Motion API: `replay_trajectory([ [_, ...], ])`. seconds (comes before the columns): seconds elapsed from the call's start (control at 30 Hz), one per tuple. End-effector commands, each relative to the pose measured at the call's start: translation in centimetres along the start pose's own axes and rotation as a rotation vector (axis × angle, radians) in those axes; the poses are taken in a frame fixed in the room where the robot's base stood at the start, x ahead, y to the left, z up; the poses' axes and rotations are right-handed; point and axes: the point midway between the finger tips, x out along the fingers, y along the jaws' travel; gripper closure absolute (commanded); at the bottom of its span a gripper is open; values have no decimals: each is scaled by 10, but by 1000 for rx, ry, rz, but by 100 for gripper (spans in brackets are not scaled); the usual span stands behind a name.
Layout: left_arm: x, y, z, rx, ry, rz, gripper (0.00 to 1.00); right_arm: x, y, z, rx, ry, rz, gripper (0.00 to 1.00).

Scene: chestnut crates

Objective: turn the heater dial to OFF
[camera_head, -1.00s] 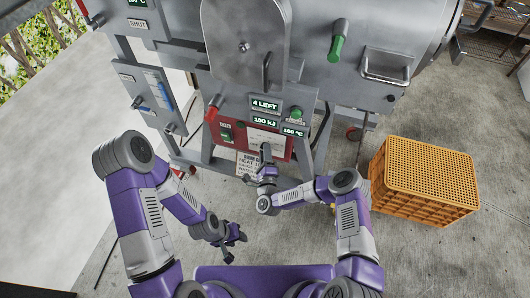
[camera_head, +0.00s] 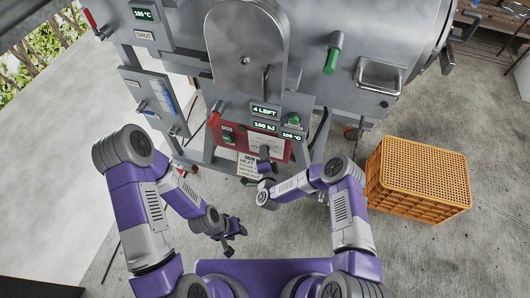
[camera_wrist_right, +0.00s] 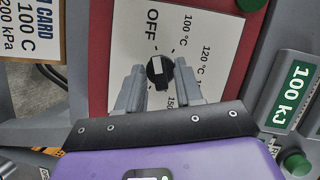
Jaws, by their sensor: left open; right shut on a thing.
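The heater dial (camera_wrist_right: 161,72) is a small black round knob with a white mark, set on a white plate in the right wrist view. OFF is printed beside it, with temperature marks around it. I cannot tell exactly where the mark points. My right gripper (camera_wrist_right: 158,84) is shut on the dial, one finger on each side. In the head view my right gripper (camera_head: 264,154) is at the red panel (camera_head: 228,143) and hides the dial. My left gripper (camera_head: 232,238) is open and empty, low and away from the panel.
A green display reading 100 kJ (camera_wrist_right: 294,92) and green buttons sit beside the panel. A red-handled lever (camera_head: 215,113) sticks out at its upper left. A paper sign (camera_head: 248,165) hangs below. An orange crate (camera_head: 418,180) stands on the floor at right.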

Motion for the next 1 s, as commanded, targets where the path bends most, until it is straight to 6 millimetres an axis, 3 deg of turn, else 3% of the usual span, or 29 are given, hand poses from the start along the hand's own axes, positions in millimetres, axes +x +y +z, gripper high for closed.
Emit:
replay_trajectory([
  [0.67,-5,2,0,0,0,0,57,0,0,0,-65,0,27,95],
  [0.7,-5,2,0,0,0,0,57,0,0,0,-65,0,27,61],
  [1.0,-6,2,0,0,0,0,57,-1,0,0,-64,0,27,60],
])
